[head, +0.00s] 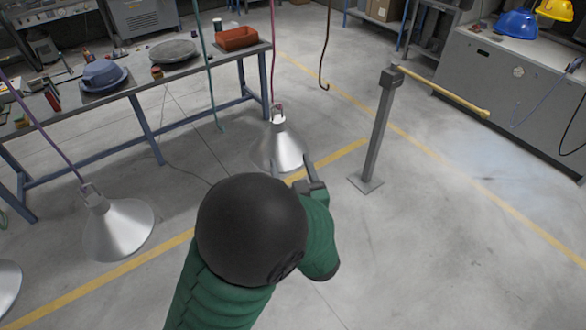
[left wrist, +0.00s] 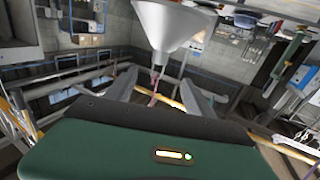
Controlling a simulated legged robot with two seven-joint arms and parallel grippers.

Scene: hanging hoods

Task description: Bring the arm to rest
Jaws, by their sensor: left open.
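My left arm with its green sleeve comes up from the bottom middle of the head view. My left gripper (head: 290,167) is open, with its two fingers apart at the lower edge of a silver cone-shaped hood (head: 280,148). That hood hangs on a pinkish-red cord. In the left wrist view the gripper's fingers (left wrist: 157,80) spread on either side of the cord, and the hood (left wrist: 168,25) shows beyond them. Nothing is seen held. I cannot tell whether a finger touches the hood. My right gripper is out of view.
A second hood (head: 118,228) hangs left on a purple cord, and a third (head: 8,285) is cut by the left edge. A grey post (head: 378,130) with a yellow bar stands right of the gripper. A workbench (head: 130,85) is behind left. Floor at lower right is clear.

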